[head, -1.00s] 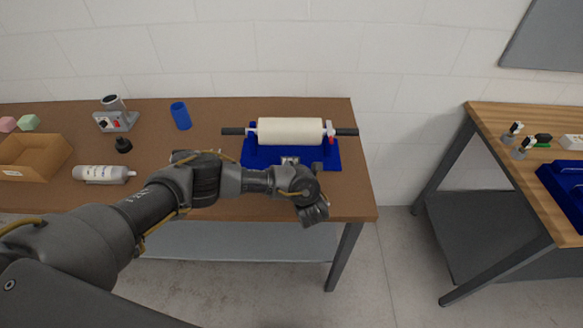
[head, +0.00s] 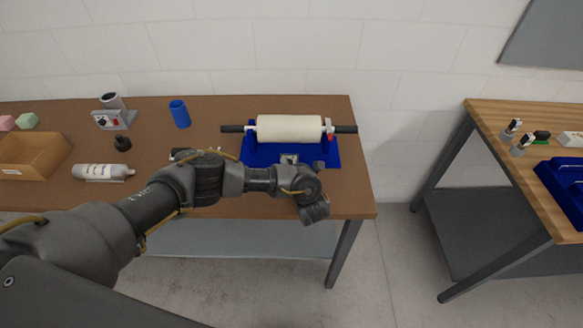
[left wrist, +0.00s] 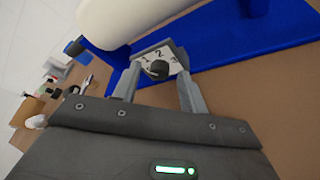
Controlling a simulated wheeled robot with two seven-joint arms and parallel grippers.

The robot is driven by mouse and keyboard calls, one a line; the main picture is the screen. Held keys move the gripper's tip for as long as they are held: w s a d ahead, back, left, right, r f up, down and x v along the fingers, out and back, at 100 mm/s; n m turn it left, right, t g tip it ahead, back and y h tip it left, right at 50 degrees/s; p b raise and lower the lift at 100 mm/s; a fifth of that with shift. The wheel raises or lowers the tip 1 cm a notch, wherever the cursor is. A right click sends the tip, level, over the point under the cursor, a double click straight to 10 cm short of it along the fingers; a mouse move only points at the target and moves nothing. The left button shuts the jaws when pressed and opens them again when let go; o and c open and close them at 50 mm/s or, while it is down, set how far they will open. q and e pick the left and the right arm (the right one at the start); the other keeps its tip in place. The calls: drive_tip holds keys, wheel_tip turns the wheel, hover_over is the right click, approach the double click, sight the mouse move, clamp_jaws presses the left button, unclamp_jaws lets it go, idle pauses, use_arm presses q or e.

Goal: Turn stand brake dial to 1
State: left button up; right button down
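The stand has a blue base (head: 331,154) and carries a cream roller (head: 290,129) with dark handles at both ends. Its brake dial is a dark round knob (left wrist: 157,69) on a pale plate marked 1, 2 and 3, clear in the left wrist view. I cannot tell which number the knob points to. The plate (head: 289,159) shows small at the front of the base in the head view. My left gripper (left wrist: 158,78) is open, with one finger on each side of the knob in the picture. Whether the fingers touch it is unclear. My right gripper is out of view.
On the brown table (head: 215,150) are a blue cup (head: 180,114), a grey device (head: 113,115), a white bottle (head: 101,171) and a cardboard box (head: 34,155). A second table (head: 483,125) stands right, across a floor gap.

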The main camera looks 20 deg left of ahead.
use_arm(q)
drive_tip(key=shift+s, duration=0.1)
drive_tip(key=v, duration=0.5)
drive_tip(key=shift+p, duration=0.4)
drive_tip(key=p+v, duration=0.3)
drive_tip(key=p, duration=0.1)
drive_tip(key=shift+s+d+r, duration=0.15)
drive_tip(key=shift+s+r, duration=0.05)
drive_tip(key=shift+r, duration=0.25)
drive_tip(key=shift+s+d+p, duration=0.45)
drive_tip(key=shift+s+p, duration=0.35)
drive_tip(key=shift+p, duration=0.05)
drive_tip(key=shift+s+f, duration=0.1)
